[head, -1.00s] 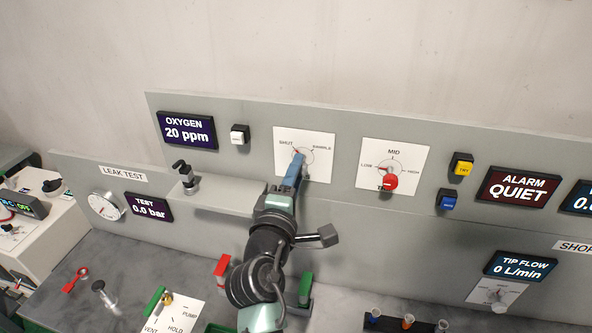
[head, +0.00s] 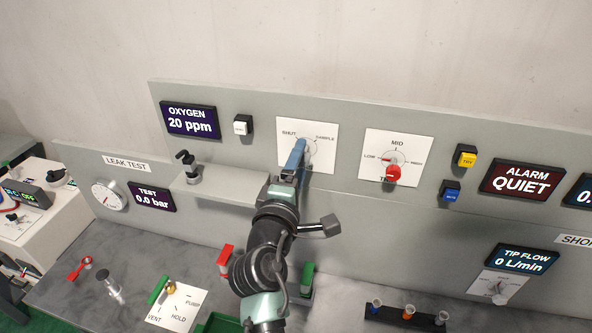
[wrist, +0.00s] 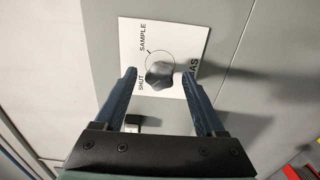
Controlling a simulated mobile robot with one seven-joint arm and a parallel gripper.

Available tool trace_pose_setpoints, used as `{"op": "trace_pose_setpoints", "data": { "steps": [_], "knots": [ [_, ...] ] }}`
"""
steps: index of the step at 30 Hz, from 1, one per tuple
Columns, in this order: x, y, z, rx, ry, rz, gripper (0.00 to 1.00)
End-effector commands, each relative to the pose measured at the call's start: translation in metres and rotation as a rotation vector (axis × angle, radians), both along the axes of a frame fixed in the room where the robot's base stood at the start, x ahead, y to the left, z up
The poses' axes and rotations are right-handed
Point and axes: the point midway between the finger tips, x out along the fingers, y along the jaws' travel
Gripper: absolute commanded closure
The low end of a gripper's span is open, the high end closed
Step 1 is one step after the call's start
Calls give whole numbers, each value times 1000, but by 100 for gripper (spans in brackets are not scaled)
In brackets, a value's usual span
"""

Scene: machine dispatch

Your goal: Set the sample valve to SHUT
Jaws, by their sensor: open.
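The sample valve is a dark rounded knob (wrist: 159,74) on a white plate marked SHUT and SAMPLE, seen in the wrist view. In the head view this plate (head: 325,158) is on the grey wall panel, and my gripper covers most of the knob. My gripper (wrist: 158,72) is open, with one blue finger on each side of the knob and visible gaps between. In the head view my gripper (head: 301,144) reaches up to the plate from below. I cannot tell which mark the knob points to.
A red-handled LOW/MID/HIGH selector (head: 393,173) is to the right on its own plate. A white button (head: 240,125) and the OXYGEN display (head: 190,121) reading 20 ppm are to the left. A grey shelf (head: 225,188) juts out below left, with a black-topped fitting (head: 188,167).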

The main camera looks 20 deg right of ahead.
Motion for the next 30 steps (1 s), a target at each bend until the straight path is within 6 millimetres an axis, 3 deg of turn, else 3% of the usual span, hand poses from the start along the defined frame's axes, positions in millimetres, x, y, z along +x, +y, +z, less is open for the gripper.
{"op": "trace_pose_setpoints", "data": {
  "steps": [8,21,30],
  "knots": [
    [-22,16,-3,1,-1,4,28],
    [-89,60,-4,1,1,2,28],
    [-107,73,-1,-1,1,1,28]
  ]
}}
